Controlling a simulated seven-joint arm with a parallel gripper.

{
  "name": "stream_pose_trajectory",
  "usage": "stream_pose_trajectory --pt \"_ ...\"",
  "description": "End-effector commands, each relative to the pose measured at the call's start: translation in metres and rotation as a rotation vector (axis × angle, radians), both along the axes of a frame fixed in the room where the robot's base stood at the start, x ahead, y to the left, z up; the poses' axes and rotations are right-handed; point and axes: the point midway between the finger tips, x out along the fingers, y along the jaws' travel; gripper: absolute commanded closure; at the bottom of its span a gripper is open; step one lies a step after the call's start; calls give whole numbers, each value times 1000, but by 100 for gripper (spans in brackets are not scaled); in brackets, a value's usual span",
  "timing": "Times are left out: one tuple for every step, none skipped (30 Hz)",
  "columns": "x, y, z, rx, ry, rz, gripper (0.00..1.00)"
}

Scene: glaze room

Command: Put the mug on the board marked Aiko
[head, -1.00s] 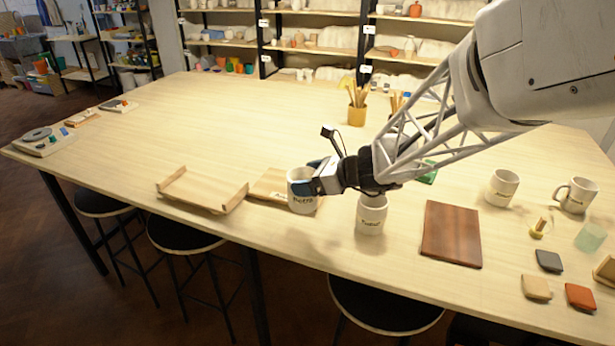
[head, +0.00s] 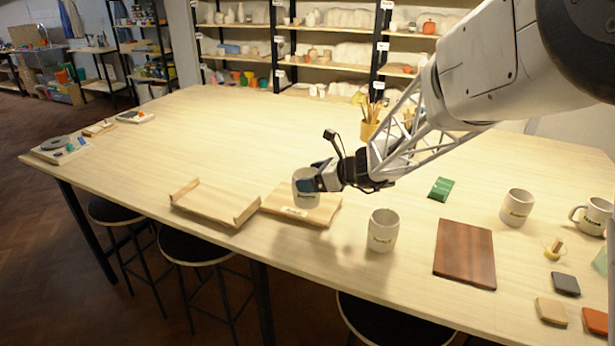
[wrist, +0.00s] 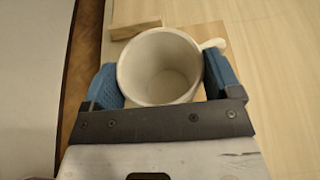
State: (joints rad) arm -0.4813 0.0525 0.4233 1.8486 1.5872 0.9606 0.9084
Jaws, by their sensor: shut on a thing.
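My gripper (head: 318,180) is shut on a white mug (head: 306,190), with its blue finger pads on opposite sides of the body. In the wrist view the mug (wrist: 160,65) is upright and looks empty, its handle at upper right. The mug is over a pale wooden board (head: 328,211) with a small label on its front part, too small to read surely. I cannot tell whether the mug's base touches the board. The mug's own dark lettering is partly hidden and blurred.
A pale wooden tray (head: 181,190) with raised ends lies left of the board. Another white mug (head: 383,231) stands to the right, near a dark brown board (head: 465,254). More mugs (head: 517,207) stand at far right. The table behind the board is clear.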

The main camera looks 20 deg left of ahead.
Motion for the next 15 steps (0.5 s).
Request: stream_pose_trajectory --pt "6 5 -1 0 0 0 48" --pt "9 7 -1 0 0 0 48" --pt "13 10 -1 1 0 0 48" --pt "17 13 -2 0 0 0 48" --pt "20 15 -3 0 0 0 48" --pt "24 18 -4 0 1 1 48" --pt "27 21 -4 0 0 0 48" --pt "31 23 -4 0 0 0 48" --pt "35 26 -5 0 0 0 48" --pt "38 28 -5 0 0 0 48" --pt "40 30 -6 0 0 0 48" --pt "44 33 -5 0 -1 0 48" --pt "46 35 -5 0 -1 0 48" --pt "49 36 -5 0 -1 0 48" --pt "51 38 -6 0 -1 0 48"
